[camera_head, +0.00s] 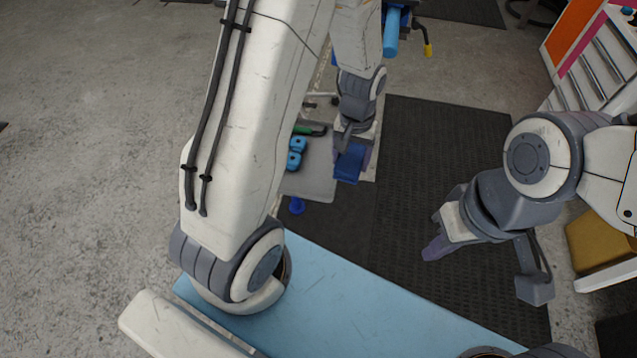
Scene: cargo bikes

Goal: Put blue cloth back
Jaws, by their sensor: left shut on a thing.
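The blue cloth (348,167) is a small dark blue piece in the upper middle of the head view. My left gripper (356,152) is shut on it and holds it over the right end of a grey tray-like surface (312,182), near the dark mat. I cannot tell whether the cloth touches that surface. My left arm covers part of the area to its left. My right gripper (437,246) is over the dark mat, pointing left and away from the cloth. Its finger opening is not clear, and I see nothing held in it.
Blue-handled items (296,152) and a green item (311,130) lie on the grey surface left of the cloth. A blue bike part (391,32) stands beyond. A drawer cabinet (598,58) and a yellow-brown box (600,245) are at the right. The dark mat (430,140) is mostly clear.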

